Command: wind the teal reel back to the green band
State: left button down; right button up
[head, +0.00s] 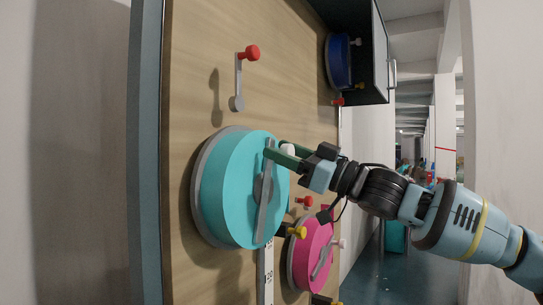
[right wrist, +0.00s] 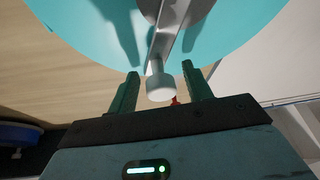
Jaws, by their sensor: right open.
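The teal reel (head: 228,190) is mounted on the wooden panel, with a grey crank arm (head: 264,200) across its face. The crank's white knob (head: 288,149) is at the arm's upper end. My right gripper (head: 276,149) is at this knob. In the right wrist view the right gripper (right wrist: 160,74) is open, with the white knob (right wrist: 159,86) between its two green fingers and a gap showing on each side. A white marked strip (head: 266,272) hangs below the reel. I cannot make out a green band. My left gripper is not in view.
A magenta reel (head: 309,255) with its own crank is at the lower right, and a blue reel (head: 338,62) is at the upper right by a dark cabinet (head: 365,50). A red-knobbed lever (head: 239,82) is above the teal reel. Open corridor lies right of the panel.

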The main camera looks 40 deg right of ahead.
jog(key=shift+s+r, duration=0.15)
jog(key=shift+s, duration=0.25)
jog(key=shift+c, duration=1.3)
jog(key=c, duration=0.5)
grip_shut()
jog(key=shift+s+a+r+n+g+y+p, duration=0.15)
jog(key=shift+a+r+n+g+y+p, duration=0.2)
jog(key=shift+n+p, duration=0.45)
jog(key=shift+a+f+n+y, duration=0.1)
jog(key=shift+a+n+y, duration=0.15)
jog(key=shift+n, duration=0.35)
jog(key=shift+f+g, duration=0.15)
jog(key=shift+g, duration=0.1)
jog(key=o, duration=0.8)
grip_release()
jog(key=shift+a, duration=0.1)
jog(key=shift+c, duration=0.2)
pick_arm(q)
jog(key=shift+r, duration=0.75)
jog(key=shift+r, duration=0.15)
pick_arm(e)
jog(key=shift+f, duration=0.15)
